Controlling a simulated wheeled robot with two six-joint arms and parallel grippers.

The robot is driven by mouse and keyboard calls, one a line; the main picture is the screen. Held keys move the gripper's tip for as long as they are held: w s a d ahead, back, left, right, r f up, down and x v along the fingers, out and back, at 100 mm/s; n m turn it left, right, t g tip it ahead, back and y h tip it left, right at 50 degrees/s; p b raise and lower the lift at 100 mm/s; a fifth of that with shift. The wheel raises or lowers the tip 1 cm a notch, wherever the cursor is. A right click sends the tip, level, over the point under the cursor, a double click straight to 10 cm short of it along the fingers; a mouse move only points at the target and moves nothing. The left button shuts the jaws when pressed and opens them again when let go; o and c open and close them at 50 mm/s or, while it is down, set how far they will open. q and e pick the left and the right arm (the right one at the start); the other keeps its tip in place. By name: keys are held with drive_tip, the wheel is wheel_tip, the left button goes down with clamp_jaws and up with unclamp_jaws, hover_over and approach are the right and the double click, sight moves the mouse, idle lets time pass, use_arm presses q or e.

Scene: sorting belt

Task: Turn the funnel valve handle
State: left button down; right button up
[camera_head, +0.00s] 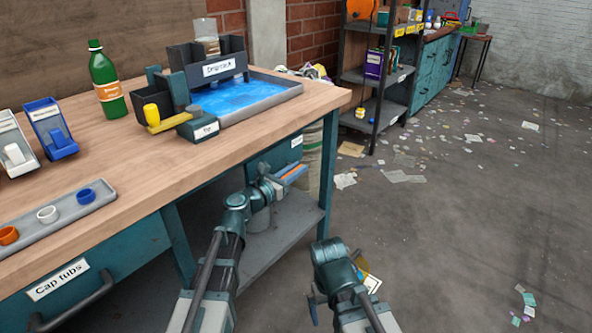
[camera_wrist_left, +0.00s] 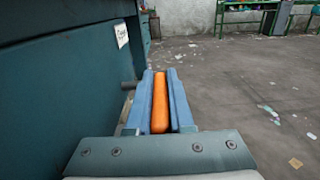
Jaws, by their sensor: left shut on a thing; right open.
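A yellow handle (camera_head: 152,115) with a round knob sticks out from a small grey labelled block (camera_head: 198,127) at the table's near edge, beside dark bins. I cannot tell for certain that it is the funnel valve handle.
The tabletop (camera_head: 120,170) holds a green bottle (camera_head: 105,78), a blue-bottomed tray (camera_head: 262,113) and a cap tray (camera_head: 60,228). The teal table front (camera_wrist_left: 55,95) is close on the left in the wrist view. Shelves (camera_head: 375,80) stand behind. Open floor with scattered paper lies right.

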use_arm(q)
drive_tip(key=shift+d+r+g+y+p, duration=0.1)
drive_tip(key=shift+r+g+y+p, duration=0.55)
drive_tip(key=shift+p, duration=1.9)
drive_tip(key=shift+w+f+g+p, duration=0.1)
drive_tip(key=shift+f+g+p, duration=0.2)
drive_tip(key=shift+g+p, duration=0.2)
drive_tip(key=shift+f, duration=0.1)
drive_tip(key=c, duration=0.8)
unclamp_jaws()
